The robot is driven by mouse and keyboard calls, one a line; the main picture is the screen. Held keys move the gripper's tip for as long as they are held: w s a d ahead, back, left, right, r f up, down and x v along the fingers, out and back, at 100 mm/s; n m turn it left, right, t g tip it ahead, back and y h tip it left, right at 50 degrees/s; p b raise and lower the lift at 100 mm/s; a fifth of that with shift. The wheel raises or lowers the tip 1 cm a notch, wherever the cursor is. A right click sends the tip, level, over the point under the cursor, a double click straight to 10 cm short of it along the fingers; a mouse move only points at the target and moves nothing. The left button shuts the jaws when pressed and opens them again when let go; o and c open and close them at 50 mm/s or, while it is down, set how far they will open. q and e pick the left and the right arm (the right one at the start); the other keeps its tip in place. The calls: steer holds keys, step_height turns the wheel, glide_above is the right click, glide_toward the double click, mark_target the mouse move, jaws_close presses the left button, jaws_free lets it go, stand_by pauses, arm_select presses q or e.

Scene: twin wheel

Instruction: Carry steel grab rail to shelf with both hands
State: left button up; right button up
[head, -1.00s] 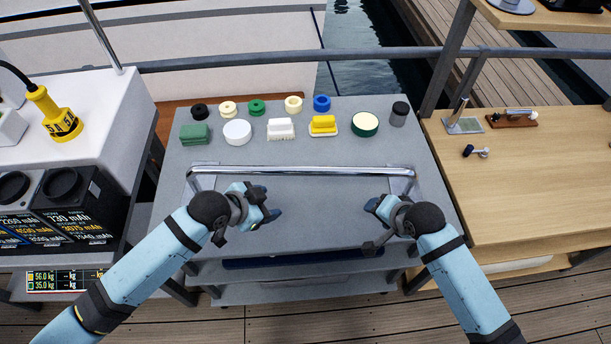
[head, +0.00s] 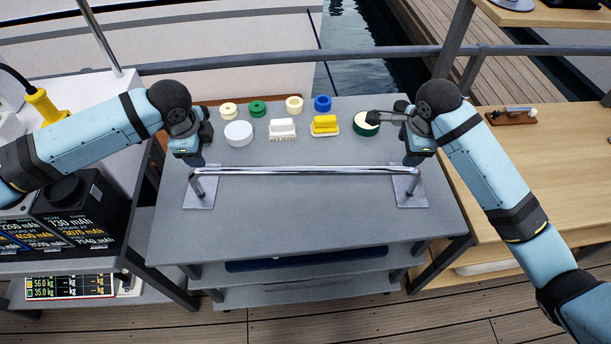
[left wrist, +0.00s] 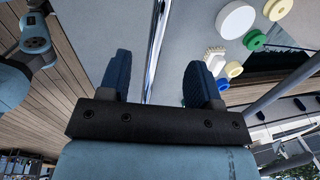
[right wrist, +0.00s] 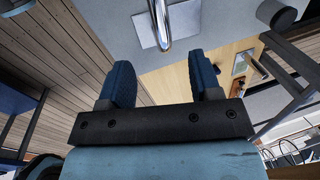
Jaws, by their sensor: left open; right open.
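The steel grab rail (head: 300,171) is a polished bar with a square base plate at each end. It stands on the grey table top (head: 320,222), running left to right. My left gripper (head: 193,160) is open just behind its left end. In the left wrist view the rail (left wrist: 157,40) runs between the open fingers (left wrist: 160,80). My right gripper (head: 412,158) is open just behind the right end. In the right wrist view the rail's right end and plate (right wrist: 163,25) show ahead, between the open fingers (right wrist: 160,85). Neither gripper is closed on the rail.
Pale, green and blue rings, a white disc (head: 238,133), a white brush (head: 282,129), a yellow brush (head: 325,125) and a green tin (head: 365,124) stand behind the rail. Lower shelves (head: 300,293) are under the table. A wooden bench (head: 530,190) stands right, black batteries (head: 85,208) left.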

mark_target(215, 173)
arm_select(q)
steer(key=w+f, duration=0.1)
steer(key=f, duration=0.8)
steer(key=w+f, duration=0.1)
steer(key=f, duration=0.3)
steer(key=shift+w+f, duration=0.25)
steer(key=shift+w, duration=0.1)
arm_select(e)
steer(key=w+f, duration=0.1)
steer(key=f, duration=0.8)
steer(key=w+f, duration=0.1)
steer(key=f, duration=0.3)
steer(key=shift+w+f, duration=0.3)
steer(key=shift+w, duration=0.05)
arm_select(q)
jaws_close()
arm_select(e)
jaws_close()
steer(key=shift+r, duration=0.1)
